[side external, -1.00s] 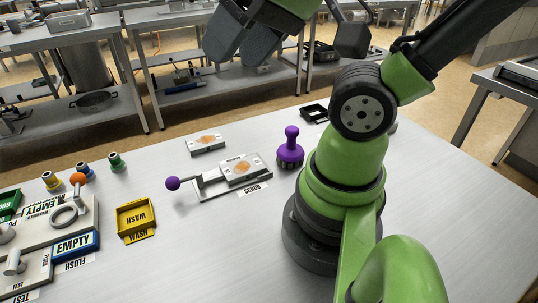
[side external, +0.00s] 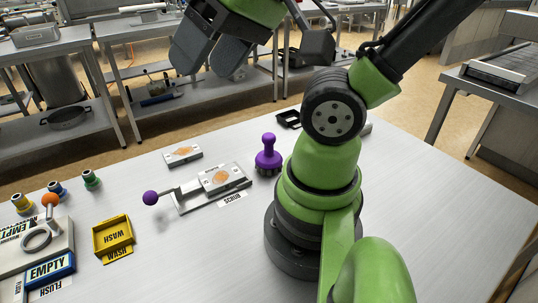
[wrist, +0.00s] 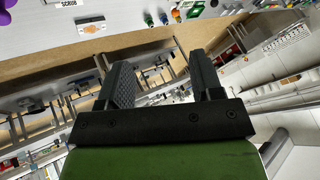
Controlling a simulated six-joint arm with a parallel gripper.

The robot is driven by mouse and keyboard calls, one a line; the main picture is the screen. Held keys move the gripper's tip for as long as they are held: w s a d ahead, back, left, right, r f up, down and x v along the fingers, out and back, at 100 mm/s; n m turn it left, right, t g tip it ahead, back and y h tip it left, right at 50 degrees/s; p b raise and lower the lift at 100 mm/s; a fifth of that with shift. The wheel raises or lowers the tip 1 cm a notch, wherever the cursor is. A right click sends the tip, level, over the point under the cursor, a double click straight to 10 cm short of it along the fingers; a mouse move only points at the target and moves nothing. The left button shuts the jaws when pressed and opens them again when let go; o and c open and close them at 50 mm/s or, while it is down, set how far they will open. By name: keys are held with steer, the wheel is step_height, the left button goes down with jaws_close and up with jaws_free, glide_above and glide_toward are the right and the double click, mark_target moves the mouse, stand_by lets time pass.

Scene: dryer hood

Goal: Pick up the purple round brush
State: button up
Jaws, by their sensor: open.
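The purple round brush (side external: 268,156) stands upright on the grey table, knob handle up, just left of my arm's base in the side view. A purple patch at the top left corner of the wrist view (wrist: 10,16) may be part of it. My gripper (side external: 205,65) is raised well above the table, toward its far side, and is apart from the brush. Its two dark fingers also show in the wrist view (wrist: 158,75), spread with nothing between them.
A scrub plate (side external: 222,178) with a purple-knobbed lever sits left of the brush. A white card block (side external: 182,154), a yellow wash tray (side external: 113,238) and several coloured knobs (side external: 91,180) lie further left. A small black tray (side external: 289,119) is behind. The table's front middle is clear.

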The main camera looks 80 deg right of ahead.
steer(key=m+g+h, duration=0.1)
steer(key=g+h, duration=0.1)
steer(key=g, duration=0.5)
glide_toward(269, 146)
steer(key=shift+w+d+f, duration=0.2)
steer(key=shift+d+f, duration=0.05)
steer(key=shift+d, duration=0.3)
steer(key=shift+w+d+f, duration=0.25)
steer(key=shift+d+f, duration=0.05)
steer(key=shift+d, duration=0.25)
step_height(269, 146, down, 4)
steer(key=shift+s+f, duration=0.1)
steer(key=shift+s, duration=0.05)
steer(key=shift+a+f, duration=0.2)
steer(key=shift+f, duration=1.25)
steer(key=shift+a+f, duration=0.15)
steer(key=shift+f, duration=1.35)
steer(key=c, duration=1)
